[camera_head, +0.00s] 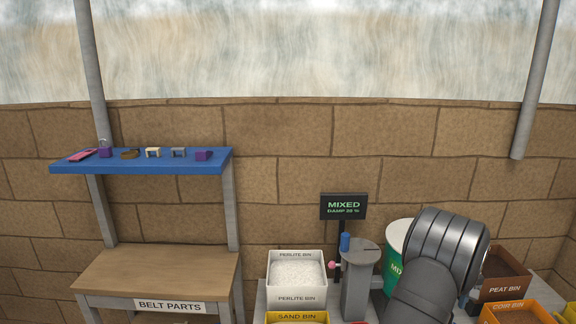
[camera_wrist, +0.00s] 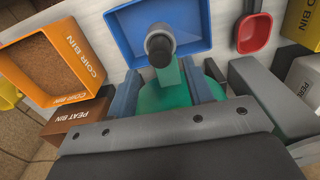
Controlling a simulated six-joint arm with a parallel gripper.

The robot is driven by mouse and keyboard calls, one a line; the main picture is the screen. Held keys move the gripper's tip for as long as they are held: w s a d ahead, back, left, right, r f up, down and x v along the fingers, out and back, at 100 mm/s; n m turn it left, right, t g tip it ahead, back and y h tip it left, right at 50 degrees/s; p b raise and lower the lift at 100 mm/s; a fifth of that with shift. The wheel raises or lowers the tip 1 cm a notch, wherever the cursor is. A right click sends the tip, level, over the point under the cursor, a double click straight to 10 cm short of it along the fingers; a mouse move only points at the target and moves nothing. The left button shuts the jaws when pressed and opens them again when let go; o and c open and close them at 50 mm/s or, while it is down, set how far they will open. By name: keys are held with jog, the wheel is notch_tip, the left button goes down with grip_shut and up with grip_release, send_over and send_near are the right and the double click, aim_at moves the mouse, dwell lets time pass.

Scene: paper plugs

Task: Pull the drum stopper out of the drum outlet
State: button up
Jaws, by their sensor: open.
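In the wrist view the drum stopper (camera_wrist: 160,45) is a dark round knob with a grey collar. It sits at the end of the teal drum outlet (camera_wrist: 169,76), which sticks out from the teal drum (camera_wrist: 160,98). My gripper (camera_wrist: 161,70) is open, with one blue-grey finger on each side of the outlet. There are gaps between fingers and outlet, and the stopper shows beyond the fingertips. In the head view part of the drum (camera_head: 394,262) shows behind my dark arm, which hides the outlet and stopper.
A blue tray (camera_wrist: 122,40) lies beyond the stopper, with a red scoop (camera_wrist: 253,33) beside it. A coir bin (camera_wrist: 92,88) and a peat bin (camera_wrist: 78,118) stand at left. In the head view a grey post (camera_head: 357,285) and a perlite bin (camera_head: 297,298) stand left of the drum.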

jog(key=shift+f, duration=1.9)
grip_shut()
